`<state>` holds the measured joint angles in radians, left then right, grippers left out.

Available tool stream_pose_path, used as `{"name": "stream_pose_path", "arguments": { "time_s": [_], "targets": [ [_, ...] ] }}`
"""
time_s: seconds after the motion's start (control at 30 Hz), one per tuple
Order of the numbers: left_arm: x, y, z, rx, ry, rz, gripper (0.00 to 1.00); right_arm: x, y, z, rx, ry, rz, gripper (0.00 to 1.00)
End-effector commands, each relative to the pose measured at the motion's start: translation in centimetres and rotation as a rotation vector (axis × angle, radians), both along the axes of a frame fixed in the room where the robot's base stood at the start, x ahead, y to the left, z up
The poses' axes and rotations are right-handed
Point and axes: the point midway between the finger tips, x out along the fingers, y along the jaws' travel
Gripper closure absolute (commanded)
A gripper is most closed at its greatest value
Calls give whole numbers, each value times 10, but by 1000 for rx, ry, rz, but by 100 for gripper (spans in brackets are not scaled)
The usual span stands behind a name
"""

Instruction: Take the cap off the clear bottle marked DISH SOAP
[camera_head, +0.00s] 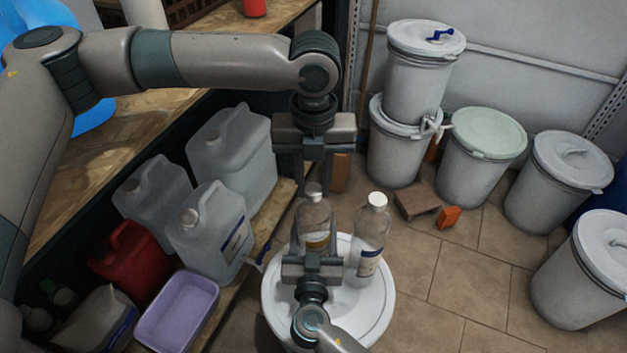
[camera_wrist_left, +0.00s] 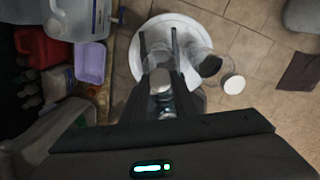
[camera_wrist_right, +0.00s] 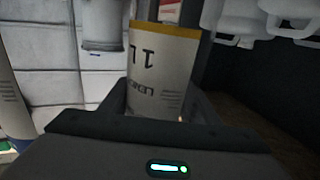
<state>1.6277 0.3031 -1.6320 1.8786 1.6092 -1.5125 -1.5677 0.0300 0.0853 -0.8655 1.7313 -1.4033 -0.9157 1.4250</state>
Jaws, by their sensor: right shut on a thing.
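Two clear bottles with pale caps stand over a white drum lid (camera_head: 378,318). The left bottle (camera_head: 315,217) has a label with a yellow band; its label also fills the right wrist view (camera_wrist_right: 160,70), upside down, with "1 L" legible. My right gripper (camera_head: 314,245) is shut around this bottle's body. The right bottle (camera_head: 369,238) has a white and blue label and stands free beside it. I cannot read DISH SOAP on either. My left gripper (camera_head: 314,172) points down above the left bottle, open, with the cap (camera_wrist_left: 160,80) below and between its fingers.
Jugs (camera_head: 212,230), a red canister (camera_head: 130,258) and a lilac tub (camera_head: 177,312) stand on a shelf at left. Several white lidded drums (camera_head: 483,160) stand at right. A brown block (camera_head: 417,200) and an orange block (camera_head: 449,217) lie on the open tiled floor.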

Motion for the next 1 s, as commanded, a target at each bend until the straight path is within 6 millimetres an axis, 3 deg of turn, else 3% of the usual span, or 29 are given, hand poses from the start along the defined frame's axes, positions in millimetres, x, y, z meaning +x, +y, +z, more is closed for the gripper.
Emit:
{"name": "stream_pose_path", "arguments": {
  "time_s": [0.37,1.0],
  "targets": [
    [0,0,0,-1,1,90,100,0,0,0,0,0,0,100],
    [0,0,1,-1,2,1011,100,0,0,0,0,0,0,100]
  ]
}}
